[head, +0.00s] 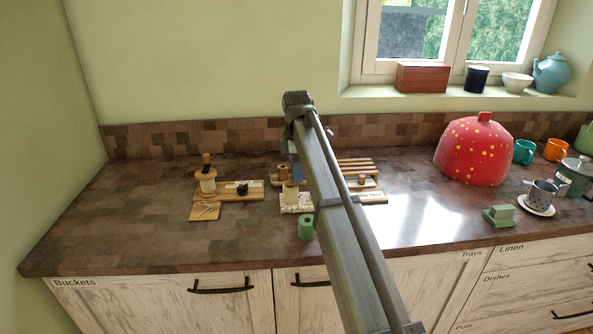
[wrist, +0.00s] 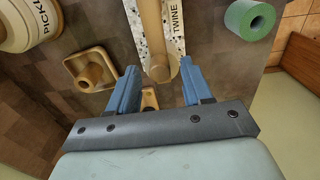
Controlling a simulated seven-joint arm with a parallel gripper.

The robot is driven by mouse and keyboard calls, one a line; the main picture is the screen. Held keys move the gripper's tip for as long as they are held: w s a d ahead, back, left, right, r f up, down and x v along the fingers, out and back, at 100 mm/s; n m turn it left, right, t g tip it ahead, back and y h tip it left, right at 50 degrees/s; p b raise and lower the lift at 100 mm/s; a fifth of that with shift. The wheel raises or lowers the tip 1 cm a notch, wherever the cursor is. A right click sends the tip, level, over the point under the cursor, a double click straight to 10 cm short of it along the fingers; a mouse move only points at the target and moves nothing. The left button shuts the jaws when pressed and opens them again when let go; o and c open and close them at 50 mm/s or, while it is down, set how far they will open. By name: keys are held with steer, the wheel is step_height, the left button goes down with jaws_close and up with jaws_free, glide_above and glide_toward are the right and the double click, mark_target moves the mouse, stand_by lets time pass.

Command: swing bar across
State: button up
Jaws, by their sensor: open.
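My gripper (wrist: 158,68) is open in the wrist view, with its two blue fingers apart. A pale wooden bar (wrist: 150,25) runs down over a speckled base marked TWINE (wrist: 175,12), and its rounded end lies at the gap between the fingertips. I cannot tell whether the fingers touch it, or whether it is the bar of the task. A small tan piece shows between the fingers, lower down. In the head view my arm partly hides the gripper (head: 297,174), which is above the speckled base (head: 296,203).
A wooden peg on a square base (wrist: 90,70) is left of the fingers. A green roll (wrist: 250,18) stands to the right, near the counter's front edge. A spool stand (head: 207,182) is left, a slatted rack (head: 357,163) right. The counter's far left is clear.

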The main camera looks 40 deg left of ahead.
step_height(320, 180, up, 14)
steer(key=shift+f, duration=0.25)
steer(key=shift+d+f, duration=0.1)
stand_by(0.6)
